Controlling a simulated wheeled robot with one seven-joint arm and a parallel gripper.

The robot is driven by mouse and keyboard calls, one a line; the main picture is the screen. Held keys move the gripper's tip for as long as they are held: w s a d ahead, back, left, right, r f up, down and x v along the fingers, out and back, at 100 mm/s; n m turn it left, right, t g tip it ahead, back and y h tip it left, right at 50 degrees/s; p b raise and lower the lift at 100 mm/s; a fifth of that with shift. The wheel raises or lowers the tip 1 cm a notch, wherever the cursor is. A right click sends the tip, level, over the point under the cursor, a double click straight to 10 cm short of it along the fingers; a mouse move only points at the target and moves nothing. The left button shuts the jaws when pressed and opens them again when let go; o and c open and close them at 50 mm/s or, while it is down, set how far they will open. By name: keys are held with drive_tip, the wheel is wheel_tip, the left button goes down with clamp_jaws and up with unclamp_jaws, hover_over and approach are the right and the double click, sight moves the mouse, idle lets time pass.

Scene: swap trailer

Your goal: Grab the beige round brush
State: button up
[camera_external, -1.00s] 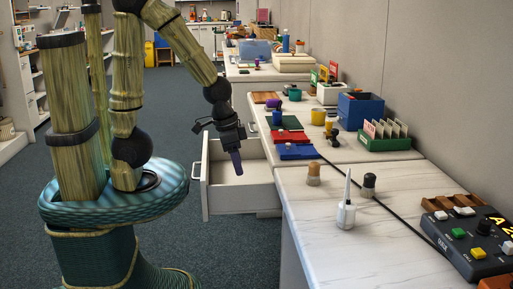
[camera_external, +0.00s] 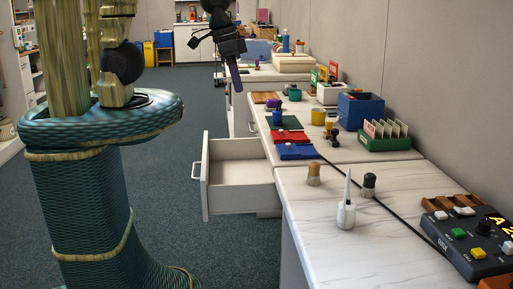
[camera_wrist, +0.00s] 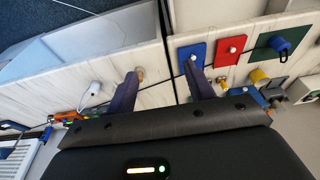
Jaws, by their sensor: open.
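The beige round brush (camera_external: 313,174) stands upright on the near white counter, left of a dark-topped brush (camera_external: 369,185) and behind a white bottle with a pointed tip (camera_external: 346,212). My gripper (camera_external: 235,76) is open and empty, high above the counters, with its fingers pointing down. In the wrist view my two purple fingers (camera_wrist: 160,82) are spread apart. A small tan top, likely the beige brush (camera_wrist: 140,73), shows beside the left fingertip, partly hidden by it. The white bottle (camera_wrist: 95,88) is left of that finger.
An open empty drawer (camera_external: 235,172) juts out left of the counter. Blue (camera_external: 296,152) and red (camera_external: 290,136) trays lie behind the brush. A black cable (camera_external: 388,209) crosses the counter. A control box (camera_external: 470,243) sits at right. Counter around the brush is mostly clear.

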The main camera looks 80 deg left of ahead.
drive_tip(key=w+d+r+t+p, duration=0.1)
drive_tip(key=w+r+p, duration=0.1)
drive_tip(key=r+p, duration=0.55)
drive_tip(key=w+d+r+p, duration=0.2)
drive_tip(key=r+p, duration=0.4)
drive_tip(key=p, duration=0.2)
drive_tip(key=w+d+f+n+t+b, duration=0.1)
drive_tip(key=w+d+f+t+b, duration=0.15)
drive_tip(key=f, duration=0.55)
drive_tip(key=w+d+f+n+t+b, duration=0.15)
drive_tip(key=w+f, duration=0.25)
drive_tip(key=f, duration=0.4)
drive_tip(key=s+d+f+m+t+b, duration=0.1)
drive_tip(key=s+f+t+b, duration=0.1)
drive_tip(key=f, duration=0.4)
drive_tip(key=s+d+f+m+t+b, duration=0.1)
drive_tip(key=s+d+f+t+b, duration=0.1)
drive_tip(key=f, duration=0.5)
drive_tip(key=shift+s+d+f+m+t+b, duration=0.2)
drive_tip(key=shift+s+f+m+t+b, duration=0.2)
drive_tip(key=shift+s+t, duration=0.5)
drive_tip(key=shift+w, duration=0.1)
